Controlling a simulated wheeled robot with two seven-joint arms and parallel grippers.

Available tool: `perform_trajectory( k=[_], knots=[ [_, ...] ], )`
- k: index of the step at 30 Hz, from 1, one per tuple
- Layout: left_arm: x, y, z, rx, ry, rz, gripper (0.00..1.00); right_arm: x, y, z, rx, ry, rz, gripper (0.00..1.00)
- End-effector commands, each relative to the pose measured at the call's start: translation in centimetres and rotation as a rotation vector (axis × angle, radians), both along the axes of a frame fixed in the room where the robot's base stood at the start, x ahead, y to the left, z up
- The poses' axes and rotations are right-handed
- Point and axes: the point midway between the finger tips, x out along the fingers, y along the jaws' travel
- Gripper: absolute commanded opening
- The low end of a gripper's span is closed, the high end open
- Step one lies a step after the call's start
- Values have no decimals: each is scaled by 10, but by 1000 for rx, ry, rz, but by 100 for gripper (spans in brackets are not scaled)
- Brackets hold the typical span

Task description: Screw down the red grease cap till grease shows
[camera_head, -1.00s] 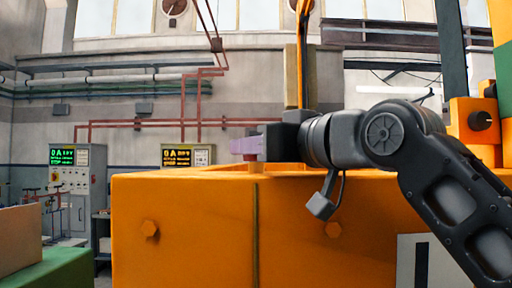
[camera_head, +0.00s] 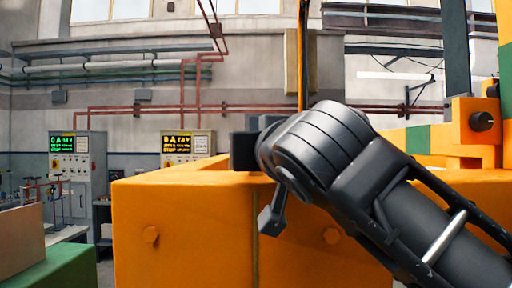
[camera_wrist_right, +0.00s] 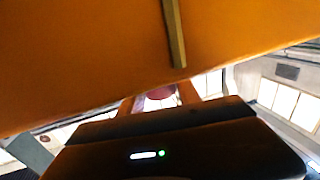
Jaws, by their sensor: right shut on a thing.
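The red grease cap (camera_wrist_right: 160,92) shows as a small dark red round shape between the pale fingers of my right gripper (camera_wrist_right: 166,97) in the right wrist view. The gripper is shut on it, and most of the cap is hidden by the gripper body. In the head view my right arm reaches in from the right, over the top of the orange housing (camera_head: 185,235). Its dark gripper body shows at the housing's upper edge, but the fingers and cap are hidden there. No grease can be made out. My left gripper is not in view.
An orange block with a dark knob (camera_head: 481,121) stands at right. Control cabinets (camera_head: 77,165) stand behind at left. A green block (camera_head: 50,270) is at lower left.

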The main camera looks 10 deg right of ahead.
Motion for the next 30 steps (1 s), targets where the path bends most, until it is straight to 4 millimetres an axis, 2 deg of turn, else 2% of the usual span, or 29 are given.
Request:
perform_trajectory(
  k=[3, 4, 11, 22, 26, 30],
  knots=[
    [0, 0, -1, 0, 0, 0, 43, 1, 1, -3, -1, 6, 1, 0],
    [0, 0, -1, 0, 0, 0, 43, 1, 1, -3, -1, 6, 1, 41],
    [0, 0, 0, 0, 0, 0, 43, 0, 0, -1, 0, 3, 2, 60],
    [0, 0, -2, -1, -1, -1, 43, -5, 0, -1, 1, 1, 2, 61],
    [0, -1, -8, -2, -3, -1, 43, -20, -1, -2, 1, -1, 3, 61],
    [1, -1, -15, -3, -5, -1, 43, -43, -2, -2, 2, -1, 3, 61]
  ],
)
